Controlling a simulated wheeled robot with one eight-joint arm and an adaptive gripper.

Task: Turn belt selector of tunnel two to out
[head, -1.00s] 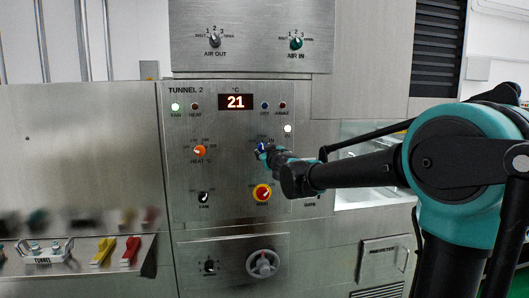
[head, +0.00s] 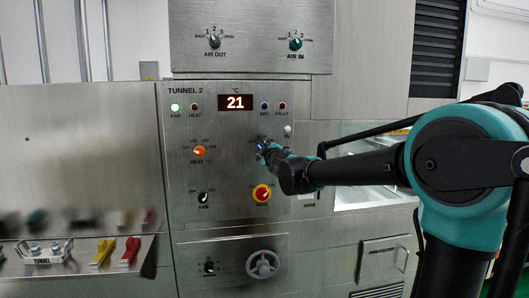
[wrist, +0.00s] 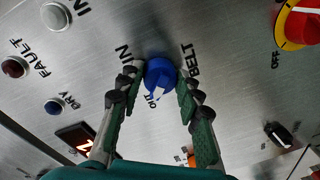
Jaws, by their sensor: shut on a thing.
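The belt selector is a blue knob (wrist: 160,72) on the tunnel 2 panel (head: 225,225), with BELT printed beside it. My gripper (wrist: 160,80) is shut on the knob, one dark green finger on each side. In the wrist view the knob's white pointer lies close to the small OUT label (wrist: 151,101), away from the IN label (wrist: 124,53). In the head view my gripper (head: 263,150) covers most of the knob. The white IN lamp (head: 287,130) is dark; it also shows in the wrist view (wrist: 56,16).
An orange heat knob (head: 199,151), a black fan knob (head: 203,198) and a red-and-yellow switch (head: 262,193) sit around the selector. The display (head: 236,102) reads 21. A handwheel (head: 262,265) is lower down. The space in front of the panel's left side is clear.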

